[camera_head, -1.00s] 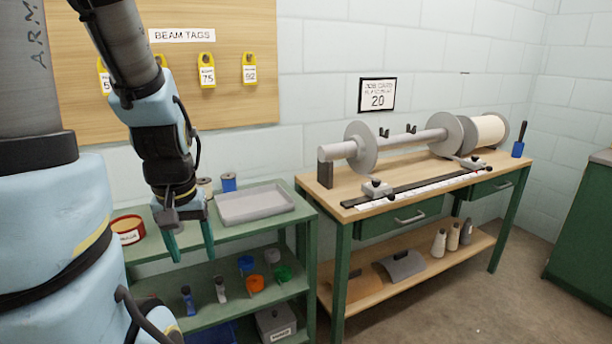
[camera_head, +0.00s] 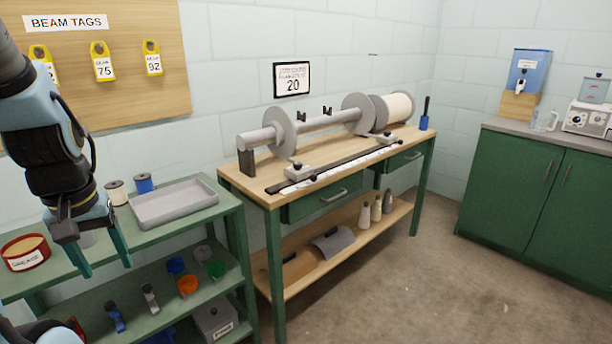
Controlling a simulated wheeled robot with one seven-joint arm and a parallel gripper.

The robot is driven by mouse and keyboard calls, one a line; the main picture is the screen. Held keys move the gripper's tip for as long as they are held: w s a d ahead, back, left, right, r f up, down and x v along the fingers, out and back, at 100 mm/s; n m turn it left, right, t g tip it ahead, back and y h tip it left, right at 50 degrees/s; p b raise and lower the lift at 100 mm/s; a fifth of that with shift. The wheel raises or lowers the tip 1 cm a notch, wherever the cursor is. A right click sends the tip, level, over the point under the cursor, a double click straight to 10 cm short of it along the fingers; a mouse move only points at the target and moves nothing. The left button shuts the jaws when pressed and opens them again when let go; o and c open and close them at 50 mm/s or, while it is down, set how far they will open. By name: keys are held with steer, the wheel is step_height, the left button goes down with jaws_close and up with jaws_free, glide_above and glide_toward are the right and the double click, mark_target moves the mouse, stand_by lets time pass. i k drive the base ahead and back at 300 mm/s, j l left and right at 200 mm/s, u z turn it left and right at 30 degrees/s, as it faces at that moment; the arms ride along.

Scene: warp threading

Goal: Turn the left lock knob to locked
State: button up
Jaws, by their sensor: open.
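My gripper (camera_head: 105,262) hangs at the left with its two green fingers apart and nothing between them. It is in front of the green shelf unit, well left of the wooden workbench (camera_head: 240,184). On the bench a grey beam with round flanges (camera_head: 283,134) rests on supports. Along the bench front runs a dark rail with a white scale (camera_head: 340,166). A small grey block with a dark knob (camera_head: 298,171) sits at the rail's left end, and a similar one (camera_head: 385,140) at its right end. The knobs are too small to tell how they are turned.
The green shelf unit (camera_head: 190,216) holds a grey tray (camera_head: 174,203), spools and a grease tin (camera_head: 25,253). Yellow tags hang on the board (camera_head: 150,100). Green cabinets (camera_head: 510,180) stand at the right. The floor (camera_head: 400,290) before the bench is clear.

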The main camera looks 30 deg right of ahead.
mark_target(297, 166)
steer(key=i+l+u, duration=0.2)
steer(key=l, duration=0.6)
steer(key=i+l+u, duration=0.2)
steer(key=l, duration=0.55)
steer(key=l+u, duration=0.2)
steer(key=l, duration=0.6)
steer(key=k, duration=0.05)
